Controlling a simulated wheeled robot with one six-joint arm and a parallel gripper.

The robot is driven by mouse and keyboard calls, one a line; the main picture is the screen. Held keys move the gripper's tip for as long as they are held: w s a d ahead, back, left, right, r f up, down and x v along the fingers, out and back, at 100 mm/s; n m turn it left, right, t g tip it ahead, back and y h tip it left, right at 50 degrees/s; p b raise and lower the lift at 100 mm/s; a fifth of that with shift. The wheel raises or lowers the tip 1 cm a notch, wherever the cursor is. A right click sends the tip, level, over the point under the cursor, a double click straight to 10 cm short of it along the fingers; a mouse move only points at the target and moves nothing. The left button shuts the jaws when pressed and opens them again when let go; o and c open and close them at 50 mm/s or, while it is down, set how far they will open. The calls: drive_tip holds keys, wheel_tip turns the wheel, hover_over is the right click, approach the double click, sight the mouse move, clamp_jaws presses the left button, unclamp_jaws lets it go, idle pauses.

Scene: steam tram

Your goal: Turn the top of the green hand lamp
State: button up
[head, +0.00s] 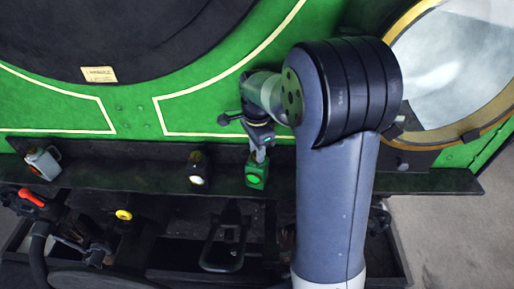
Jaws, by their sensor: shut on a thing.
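The green hand lamp (257,176) stands on the dark shelf below the green boiler face, near the middle of the head view. A round, lighter green lens shows on its front. My gripper (260,154) reaches down from above and is shut on the top of the lamp. The lamp's top is mostly hidden between the jaws. My arm comes in from the lower right and covers the shelf just right of the lamp.
A dark lamp with a pale lens (198,170) stands left of the green one. A red-handled lever (33,198) and a yellow knob (124,215) are below. A brass-rimmed round window (455,65) is at right.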

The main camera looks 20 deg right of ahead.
drive_tip(key=o, duration=1)
drive_tip(key=shift+r, duration=0.1)
wheel_tip(320, 180, up, 11)
drive_tip(key=shift+f+b, duration=0.1)
drive_tip(key=shift+b, duration=0.25)
wheel_tip(320, 180, down, 11)
drive_tip(key=shift+f+p, duration=0.1)
drive_tip(key=shift+p, duration=0.25)
